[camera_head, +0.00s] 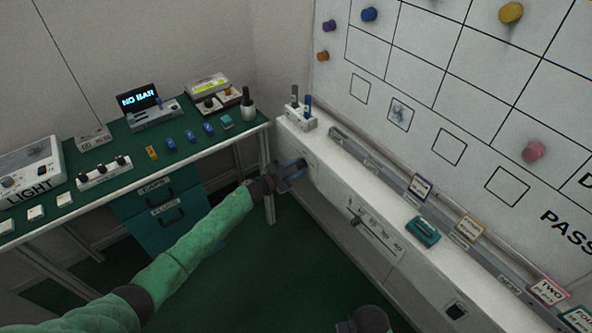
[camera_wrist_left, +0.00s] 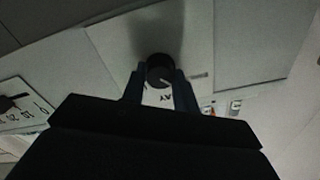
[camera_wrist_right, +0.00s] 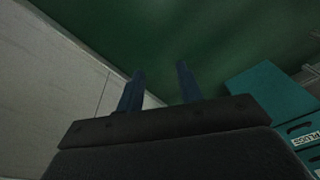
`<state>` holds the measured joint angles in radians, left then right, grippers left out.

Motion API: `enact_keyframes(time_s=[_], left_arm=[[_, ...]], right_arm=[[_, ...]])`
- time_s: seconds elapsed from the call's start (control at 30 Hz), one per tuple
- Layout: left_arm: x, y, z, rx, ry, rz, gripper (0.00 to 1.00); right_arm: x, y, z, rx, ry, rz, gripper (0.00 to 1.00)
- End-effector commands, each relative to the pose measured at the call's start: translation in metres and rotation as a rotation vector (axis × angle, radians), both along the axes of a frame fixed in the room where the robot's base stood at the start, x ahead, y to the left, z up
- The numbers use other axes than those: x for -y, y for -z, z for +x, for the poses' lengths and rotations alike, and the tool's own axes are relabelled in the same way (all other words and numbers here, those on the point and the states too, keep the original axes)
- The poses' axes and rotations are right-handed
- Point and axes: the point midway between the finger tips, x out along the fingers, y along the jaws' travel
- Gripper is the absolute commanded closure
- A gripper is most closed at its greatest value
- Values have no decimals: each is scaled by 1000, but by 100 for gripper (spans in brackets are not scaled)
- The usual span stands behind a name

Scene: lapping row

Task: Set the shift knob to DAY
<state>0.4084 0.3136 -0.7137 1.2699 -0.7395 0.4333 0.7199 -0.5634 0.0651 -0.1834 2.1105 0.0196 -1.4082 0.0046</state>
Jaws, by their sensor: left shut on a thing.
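The shift knob (camera_wrist_left: 160,68) is a dark round knob on a pale plate (camera_wrist_left: 112,42) on the white cabinet front. Beside it in the left wrist view are the letters "AY", the rest of the word hidden by my gripper. A pale pointer mark shows on the knob's lower side, toward the letters; its exact setting is hard to tell. My left gripper (camera_head: 296,165) is at the cabinet front with its blue fingers (camera_wrist_left: 159,92) shut on the knob's two sides. My right gripper (camera_wrist_right: 160,86) is empty, its fingers apart, near the cabinet and above the green floor.
A slider with a number scale (camera_head: 375,232) is on the cabinet front to the right. A small rack (camera_head: 297,118) and a teal block (camera_head: 422,231) stand on the cabinet top. The green table (camera_head: 240,130) with small devices is at left. Floor between is clear.

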Motion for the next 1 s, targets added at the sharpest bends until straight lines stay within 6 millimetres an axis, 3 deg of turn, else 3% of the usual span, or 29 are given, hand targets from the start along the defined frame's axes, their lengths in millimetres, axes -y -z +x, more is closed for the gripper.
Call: enact_keyframes(time_s=[0.3, 0.6, 1.0], left_arm=[[0, 2, 0, 238, 1, 171, 93], [0, 2, -1, 389, 1, 281, 93], [1, 2, -1, 539, 2, 390, 93]], right_arm=[[0, -75, -9, 7, 1, 13, 64], [3, -129, -24, 9, 2, 19, 64], [-12, -112, -17, 50, -16, 54, 64]])
